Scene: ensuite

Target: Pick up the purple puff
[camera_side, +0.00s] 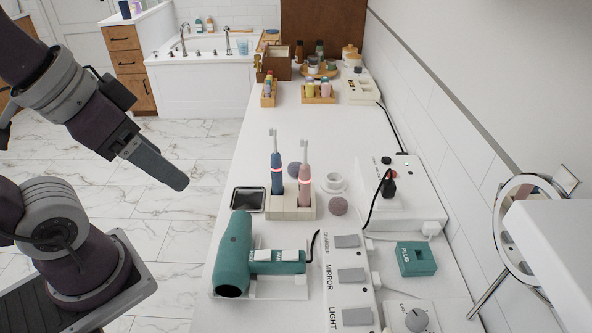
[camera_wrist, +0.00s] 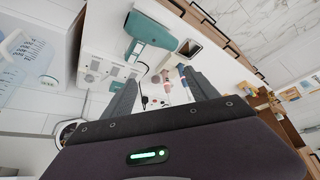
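Two small round puffs stand on the white counter in the side view. A greyish-purple puff (camera_side: 294,169) is behind the toothbrush stand, partly hidden by the brushes. A mauve-pink puff (camera_side: 338,206) is right of the stand, in front of a white cup. Both look purplish, and I cannot surely tell which is the purple one. In the wrist view the puffs are too small to tell apart. My gripper (camera_side: 178,180) hangs left of the counter, above floor level and away from both puffs. Its fingers are spread with nothing between them in the wrist view (camera_wrist: 163,79).
A toothbrush stand (camera_side: 291,214) holds blue and pink brushes close to both puffs. The counter behind the brushes is mostly clear.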

